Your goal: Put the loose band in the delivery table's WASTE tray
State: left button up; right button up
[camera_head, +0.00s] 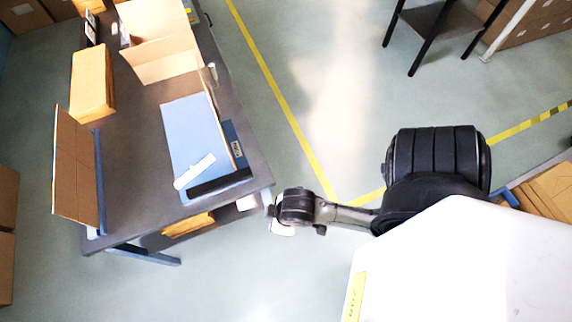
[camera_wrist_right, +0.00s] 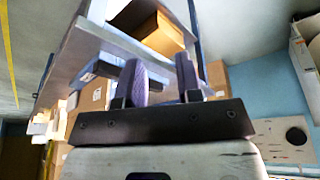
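I cannot make out a loose band in either view. No tray that I can read as WASTE shows; a small dark label (camera_head: 235,146) beside a flat blue surface (camera_head: 190,130) on the dark table is too small to read. My right arm comes in from the right in the head view, its wrist end (camera_head: 284,228) just off the table's near right corner. In the right wrist view my right gripper (camera_wrist_right: 159,76) has its two purple fingers apart with nothing seen between them. My left gripper is in neither view.
The dark table (camera_head: 140,130) carries an open cardboard box (camera_head: 165,58), a brown carton (camera_head: 92,82), a white strip (camera_head: 195,171) and an upright brown board (camera_head: 76,170). A dark stand (camera_head: 437,20) is at the back. Floor between table and stand is clear, with yellow lines.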

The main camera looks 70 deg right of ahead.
jog(key=shift+o, duration=0.5)
jog(key=shift+s+a+r, duration=0.1)
jog(key=shift+s+r, duration=0.2)
jog(key=shift+s, duration=0.3)
jog(key=shift+s+r, duration=0.25)
jog(key=shift+s, duration=0.35)
jog(key=shift+w, duration=0.1)
